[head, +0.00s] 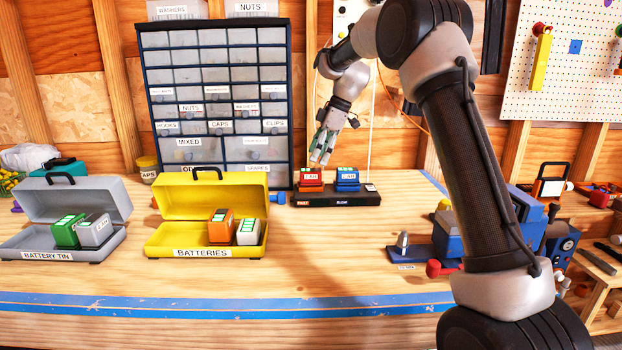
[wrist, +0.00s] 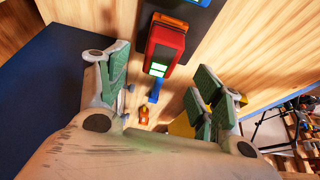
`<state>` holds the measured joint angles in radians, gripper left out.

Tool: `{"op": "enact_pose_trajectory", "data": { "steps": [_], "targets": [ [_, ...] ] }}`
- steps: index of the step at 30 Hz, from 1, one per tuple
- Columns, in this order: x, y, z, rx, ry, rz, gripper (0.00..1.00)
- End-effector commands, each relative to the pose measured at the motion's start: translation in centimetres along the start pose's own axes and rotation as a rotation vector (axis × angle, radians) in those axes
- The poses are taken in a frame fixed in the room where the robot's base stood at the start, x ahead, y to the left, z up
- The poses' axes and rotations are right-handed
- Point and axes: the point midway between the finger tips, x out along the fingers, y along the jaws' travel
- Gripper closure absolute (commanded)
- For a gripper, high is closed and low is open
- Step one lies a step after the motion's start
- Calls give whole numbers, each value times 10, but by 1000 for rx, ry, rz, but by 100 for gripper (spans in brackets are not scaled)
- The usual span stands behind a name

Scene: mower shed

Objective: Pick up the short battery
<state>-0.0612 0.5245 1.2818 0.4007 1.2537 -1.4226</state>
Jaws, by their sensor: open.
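My gripper (head: 322,146) is above the charger at the back of the bench. In the wrist view my gripper (wrist: 158,88) is open, its green-padded fingers apart with nothing held. A red battery (head: 309,178) sits on the black charger (head: 336,199), just below my fingers; the red battery (wrist: 166,42) shows ahead of them. A blue battery (head: 347,178) sits beside it on the charger. The yellow tin (head: 169,241) holds an orange battery (head: 221,227) and a lower pale grey battery (head: 248,232). The grey tin (head: 30,240) holds a green battery (head: 65,233) and a grey battery (head: 95,231).
A tall drawer cabinet (head: 213,90) stands close behind and left of the charger. A blue machine (head: 455,235) stands right of it, partly behind my arm. The front middle of the bench (head: 335,250) is clear.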

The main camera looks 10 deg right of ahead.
Motion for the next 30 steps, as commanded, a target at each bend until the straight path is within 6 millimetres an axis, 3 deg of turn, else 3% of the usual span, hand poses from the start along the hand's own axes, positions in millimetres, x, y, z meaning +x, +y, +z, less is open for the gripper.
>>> {"op": "enact_pose_trajectory", "data": {
  "steps": [15, 23, 30],
  "targets": [
    [69, -2, 4, 2, -1, -2, 34],
    [73, -2, 4, 2, -1, 0, 34],
    [72, -2, 4, 2, -1, 0, 76]
  ]
}}
